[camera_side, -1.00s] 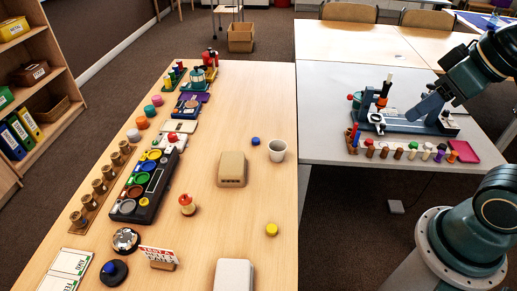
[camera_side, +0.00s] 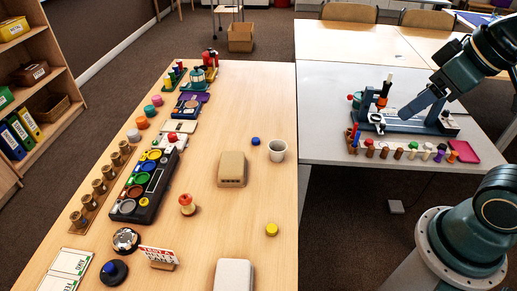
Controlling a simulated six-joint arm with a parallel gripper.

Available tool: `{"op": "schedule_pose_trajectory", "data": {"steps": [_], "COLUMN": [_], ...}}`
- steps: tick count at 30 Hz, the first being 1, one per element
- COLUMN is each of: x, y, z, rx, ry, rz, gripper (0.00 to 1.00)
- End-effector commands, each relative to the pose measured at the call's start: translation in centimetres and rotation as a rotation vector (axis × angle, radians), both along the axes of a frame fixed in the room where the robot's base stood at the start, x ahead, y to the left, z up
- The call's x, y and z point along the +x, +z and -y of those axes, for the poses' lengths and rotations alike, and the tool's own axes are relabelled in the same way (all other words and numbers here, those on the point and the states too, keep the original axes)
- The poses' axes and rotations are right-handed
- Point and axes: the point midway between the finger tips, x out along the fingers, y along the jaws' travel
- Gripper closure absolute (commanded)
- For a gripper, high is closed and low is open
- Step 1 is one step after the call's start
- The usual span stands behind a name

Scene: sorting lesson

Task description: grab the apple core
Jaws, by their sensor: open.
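The apple core (camera_side: 187,204) stands on the wooden table (camera_side: 235,120), right of the dark tray of coloured cups. It has a red and a pale part and looks small. My gripper (camera_side: 404,112) is at the right, above the grey table, far from the apple core. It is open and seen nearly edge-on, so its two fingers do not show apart. Nothing shows held in it.
A tan box (camera_side: 231,169), a white cup (camera_side: 277,150), a yellow cap (camera_side: 271,229) and a blue cap (camera_side: 255,141) are on the wooden table. A sign (camera_side: 160,256) stands nearer. A blue-grey fixture (camera_side: 433,127) and several pegs occupy the grey table (camera_side: 325,112).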

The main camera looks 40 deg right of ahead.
Motion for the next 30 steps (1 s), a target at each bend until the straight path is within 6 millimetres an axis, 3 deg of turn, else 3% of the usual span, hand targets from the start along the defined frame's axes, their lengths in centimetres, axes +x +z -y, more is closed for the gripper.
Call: {"op": "schedule_pose_trajectory", "data": {"steps": [5, 17, 30], "x": [2.5, 10.8, 20.1], "y": [0.9, 2.0, -0.3], "z": [-0.9, -4.4, -9.4], "rx": [-0.015, -0.061, -0.092], "ry": [0.086, 0.371, 0.687], "rz": [-0.019, -0.063, -0.096], "gripper": [0.39, 0.39, 0.39]}}
